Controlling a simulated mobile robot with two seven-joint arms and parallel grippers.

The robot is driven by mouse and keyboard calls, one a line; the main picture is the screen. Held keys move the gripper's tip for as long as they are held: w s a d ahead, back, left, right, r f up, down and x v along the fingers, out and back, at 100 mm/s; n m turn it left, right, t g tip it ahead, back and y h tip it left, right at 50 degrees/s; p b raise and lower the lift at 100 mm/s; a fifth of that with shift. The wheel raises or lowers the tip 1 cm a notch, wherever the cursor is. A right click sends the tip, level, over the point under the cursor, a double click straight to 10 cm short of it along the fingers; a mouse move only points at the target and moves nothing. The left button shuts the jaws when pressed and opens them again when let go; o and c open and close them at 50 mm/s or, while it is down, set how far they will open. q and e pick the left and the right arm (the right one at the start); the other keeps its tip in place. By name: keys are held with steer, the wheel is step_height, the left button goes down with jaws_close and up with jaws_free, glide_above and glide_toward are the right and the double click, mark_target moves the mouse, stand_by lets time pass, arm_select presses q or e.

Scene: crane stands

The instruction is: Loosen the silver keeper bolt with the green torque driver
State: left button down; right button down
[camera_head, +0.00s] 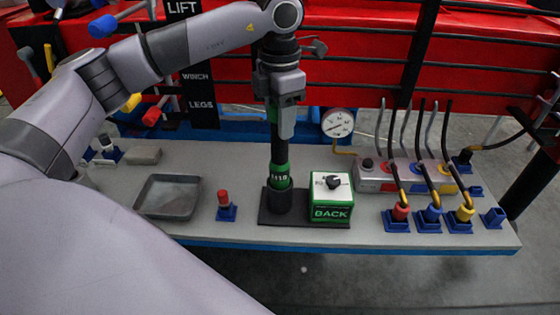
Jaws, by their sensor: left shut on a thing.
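The green torque driver (280,172) stands upright, with a black shaft and a green band with white markings. Its lower end sits at a black round holder (280,200) on a dark base plate; how deep it goes is hidden. My left gripper (287,125) is shut on the driver's upper part, with its fingers pointing down. Beside the driver is a green box (331,200) marked BACK, with a white top and a black knob. I cannot make out the silver keeper bolt. My right gripper is not in view.
A grey tray (168,197) and a red-topped piece in a blue holder (226,212) stand left. A gauge (338,123), a grey block with hoses (375,184) and red, blue and yellow plugs (432,214) stand right. Red machinery with levers (365,50) rises behind.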

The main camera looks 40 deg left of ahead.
arm_select(q)
steer(key=shift+r+p, duration=3.3)
steer(key=shift+r, duration=1.4)
steer(key=shift+f, duration=0.1)
